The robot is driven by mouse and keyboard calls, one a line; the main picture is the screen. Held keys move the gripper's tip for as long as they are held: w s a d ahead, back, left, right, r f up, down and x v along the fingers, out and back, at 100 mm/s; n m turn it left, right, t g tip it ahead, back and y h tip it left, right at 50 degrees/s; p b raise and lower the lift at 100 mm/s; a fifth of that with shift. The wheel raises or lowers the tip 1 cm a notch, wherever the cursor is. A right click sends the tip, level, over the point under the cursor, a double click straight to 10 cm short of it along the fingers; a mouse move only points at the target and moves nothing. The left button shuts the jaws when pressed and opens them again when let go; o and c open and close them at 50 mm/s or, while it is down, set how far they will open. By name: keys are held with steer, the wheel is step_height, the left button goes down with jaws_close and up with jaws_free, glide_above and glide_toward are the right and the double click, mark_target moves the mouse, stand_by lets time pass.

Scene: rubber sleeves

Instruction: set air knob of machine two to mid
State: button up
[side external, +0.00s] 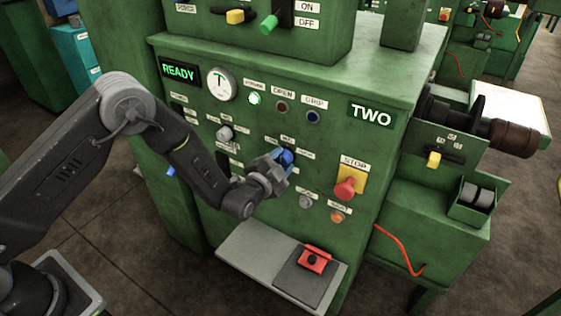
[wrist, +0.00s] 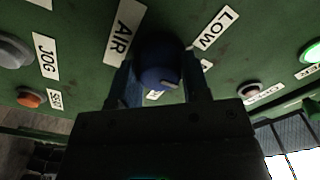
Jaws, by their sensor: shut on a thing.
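The green machine (side external: 330,130) carries a TWO plate and a lit READY sign. Its blue air knob (side external: 288,157) sits on the front panel, left of the red stop button. In the wrist view the round blue knob (wrist: 158,74) lies between AIR and LOW labels, with a light mark on its lower part. My gripper (side external: 281,162) is at the panel, shut on the knob, with one finger on each side of it in the wrist view. The label below the knob is mostly hidden by my gripper, so the knob's exact setting is unclear.
A red stop button (side external: 346,187) on a yellow plate is to the right of the knob. Another grey knob (side external: 224,133) is up and left. Small grey and orange buttons (side external: 337,216) are below right. A grey shelf (side external: 255,255) with a red piece (side external: 315,259) juts out below.

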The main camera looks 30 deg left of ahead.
steer(key=o, duration=0.9)
steer(key=s, duration=1.4)
steer(key=shift+w, duration=0.1)
